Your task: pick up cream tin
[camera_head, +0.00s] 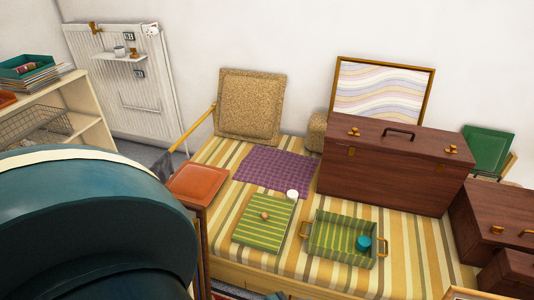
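A small cream-white round tin (292,195) stands upright at the far right corner of a green striped board or lid (262,219), close to the purple woven mat. I cannot tell whether it rests on the board or just behind it. Neither of my grippers can be made out. A large dark teal rounded form with a cream band, which looks like part of my own arm, fills the lower left and hides what is behind it.
A green striped tray (318,253) with gold handles holds a teal tin (363,243). A purple mat (272,173) lies on the striped bench (405,245). A big brown wooden chest (392,178) stands behind the tray. Orange-topped furniture (197,182) is left of the board.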

